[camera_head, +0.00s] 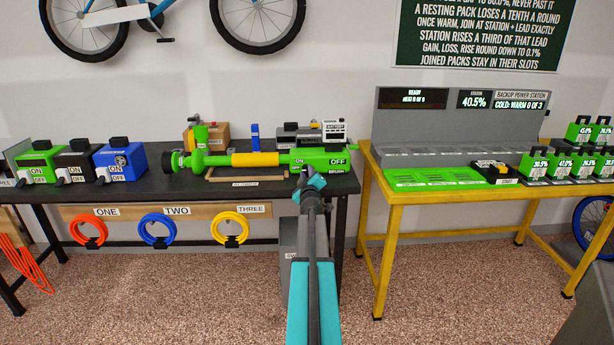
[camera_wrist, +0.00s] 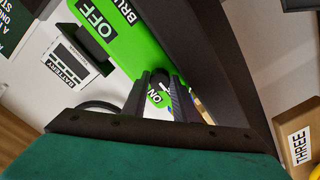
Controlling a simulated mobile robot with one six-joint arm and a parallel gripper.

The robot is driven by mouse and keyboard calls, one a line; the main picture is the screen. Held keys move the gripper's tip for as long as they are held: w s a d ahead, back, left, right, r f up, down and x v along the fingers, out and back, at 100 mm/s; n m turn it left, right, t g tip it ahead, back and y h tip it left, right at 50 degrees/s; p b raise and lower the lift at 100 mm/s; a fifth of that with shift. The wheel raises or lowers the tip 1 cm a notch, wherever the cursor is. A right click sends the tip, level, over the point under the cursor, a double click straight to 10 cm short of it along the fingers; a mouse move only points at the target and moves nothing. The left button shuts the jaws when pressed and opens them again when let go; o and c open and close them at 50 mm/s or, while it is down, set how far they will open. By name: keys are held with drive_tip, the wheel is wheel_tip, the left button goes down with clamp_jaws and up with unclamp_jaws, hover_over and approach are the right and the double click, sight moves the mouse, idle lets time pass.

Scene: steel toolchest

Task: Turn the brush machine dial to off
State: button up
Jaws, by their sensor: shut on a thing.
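The brush machine (camera_head: 318,158) is a long green body with a yellow band, lying along the right part of the dark bench. It has an ON label at left and an OFF label (camera_head: 338,161) at right; OFF also shows in the wrist view (camera_wrist: 94,20). My gripper (camera_head: 305,172) is at the machine's front face, between these labels. In the wrist view my gripper (camera_wrist: 161,82) has its two dark fingers shut around a small black dial (camera_wrist: 160,77) on the green face. The fingers partly cover the dial and the ON label, so its exact pointing is unclear.
Green, black and blue boxes (camera_head: 120,160) with ON/OFF labels stand on the left of the bench. A battery device (camera_head: 328,131) sits behind the machine. Coloured rings (camera_head: 158,230) hang below. A yellow table (camera_head: 450,200) with a power station stands at right.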

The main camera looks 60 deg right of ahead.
idle(0.3)
drive_tip(key=o, duration=1)
drive_tip(key=shift+o, duration=0.2)
